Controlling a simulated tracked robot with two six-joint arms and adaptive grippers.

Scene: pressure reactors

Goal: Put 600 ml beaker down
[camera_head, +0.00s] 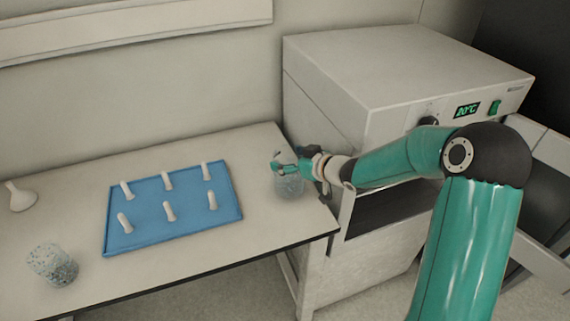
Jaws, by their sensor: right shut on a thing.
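A clear glass beaker (289,186) is at the right end of the white table (180,288), close to the oven. My right gripper (284,167) is shut on this beaker near its rim. The beaker's base is at or very near the table top; I cannot tell if it touches. The gripper and wrist hide part of its upper side. A second glass beaker (52,265) with a speckled look stands at the table's front left. No print can be read on either beaker. My left gripper is not in view.
A blue tray (130,240) with several white upright pegs lies mid-table. Table space between tray and beaker is clear.

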